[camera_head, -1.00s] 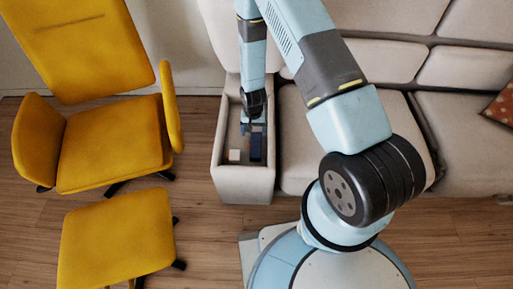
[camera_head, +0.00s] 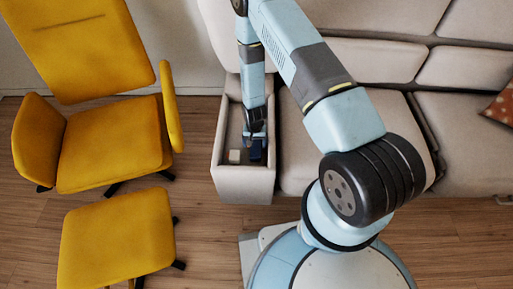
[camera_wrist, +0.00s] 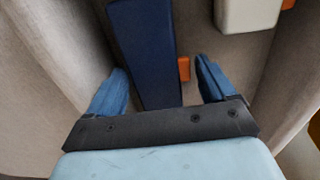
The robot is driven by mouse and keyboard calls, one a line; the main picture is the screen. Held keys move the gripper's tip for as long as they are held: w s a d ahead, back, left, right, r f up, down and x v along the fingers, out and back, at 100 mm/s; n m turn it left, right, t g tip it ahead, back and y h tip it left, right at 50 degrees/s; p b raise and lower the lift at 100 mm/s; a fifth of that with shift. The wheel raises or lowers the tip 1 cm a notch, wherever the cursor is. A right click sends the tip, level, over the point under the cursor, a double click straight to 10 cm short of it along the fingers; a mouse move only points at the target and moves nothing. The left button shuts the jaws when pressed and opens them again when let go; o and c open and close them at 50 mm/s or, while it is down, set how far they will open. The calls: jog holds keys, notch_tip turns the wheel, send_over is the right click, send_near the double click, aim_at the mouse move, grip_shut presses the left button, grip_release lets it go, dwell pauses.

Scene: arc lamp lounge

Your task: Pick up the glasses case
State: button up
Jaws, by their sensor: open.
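The dark blue item, which looks like the glasses case (camera_wrist: 145,55), lies in the open compartment of the sofa's armrest. In the wrist view it is a long dark blue block reaching down between my fingers. It also shows in the head view (camera_head: 256,154), partly hidden by my gripper. My gripper (camera_wrist: 162,88) is open, with one blue finger on each side of the case's near end. The left finger is closer to the case than the right one. I cannot tell how far above it the fingertips are. In the head view my gripper (camera_head: 256,137) is inside the compartment.
A white block (camera_wrist: 247,14) lies beside the case, also seen in the head view (camera_head: 235,156). A small orange item (camera_wrist: 184,68) is right next to the case. The compartment's walls (camera_head: 243,185) enclose my gripper closely. A yellow chair (camera_head: 110,140) stands to the left.

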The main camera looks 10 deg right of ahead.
jog(key=c, duration=0.9)
jog(key=shift+o, duration=0.2)
